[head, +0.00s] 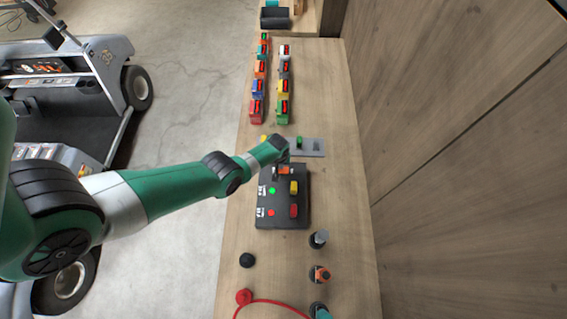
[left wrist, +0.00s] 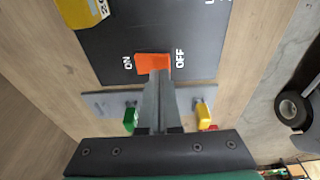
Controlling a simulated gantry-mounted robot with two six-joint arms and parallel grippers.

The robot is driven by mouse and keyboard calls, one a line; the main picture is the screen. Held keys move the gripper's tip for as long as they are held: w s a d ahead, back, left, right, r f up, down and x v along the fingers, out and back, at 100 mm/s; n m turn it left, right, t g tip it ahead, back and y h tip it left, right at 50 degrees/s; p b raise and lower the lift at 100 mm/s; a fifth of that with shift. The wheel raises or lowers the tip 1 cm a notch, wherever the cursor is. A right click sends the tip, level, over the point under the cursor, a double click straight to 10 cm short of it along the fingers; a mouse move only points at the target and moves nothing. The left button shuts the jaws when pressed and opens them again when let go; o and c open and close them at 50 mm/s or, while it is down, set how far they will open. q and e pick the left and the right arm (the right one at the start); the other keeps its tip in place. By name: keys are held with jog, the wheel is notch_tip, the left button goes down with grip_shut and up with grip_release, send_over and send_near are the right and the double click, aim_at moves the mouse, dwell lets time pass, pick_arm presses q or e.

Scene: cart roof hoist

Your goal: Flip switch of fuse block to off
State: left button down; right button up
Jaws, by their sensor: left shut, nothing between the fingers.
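The black box (head: 283,219), which I take as the fuse block, lies on the wooden bench. Its orange switch (left wrist: 150,64) shows in the left wrist view between the white ON label (left wrist: 127,62) at left and the OFF label (left wrist: 180,58) at right. I cannot tell which way it is set. My left gripper (left wrist: 158,78) is shut and empty, its fingertips right at the switch and covering part of it. Whether they touch is unclear. In the head view my left gripper (head: 283,158) is over the box's far end. My right gripper is not seen.
The box also carries a yellow button (head: 294,187), a red button (head: 294,210) and small lamps. Beyond it is a grey plate (head: 315,148) with coloured parts. Two rows of coloured blocks (head: 283,87) stand farther back. Knobs (head: 319,239) and a red cable (head: 270,301) are nearer. A wooden wall (head: 440,110) bounds the right.

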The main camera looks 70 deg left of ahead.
pick_arm(q)
jog(key=shift+s+f+b, duration=0.1)
jog(key=shift+f+b, duration=0.5)
jog(key=shift+f, duration=0.1)
jog(key=shift+r, duration=0.15)
notch_tip(320, 180, up, 7)
jog(key=w+p, duration=0.1)
jog(key=p, duration=0.5)
jog(key=shift+d, duration=0.2)
dwell(0.4)
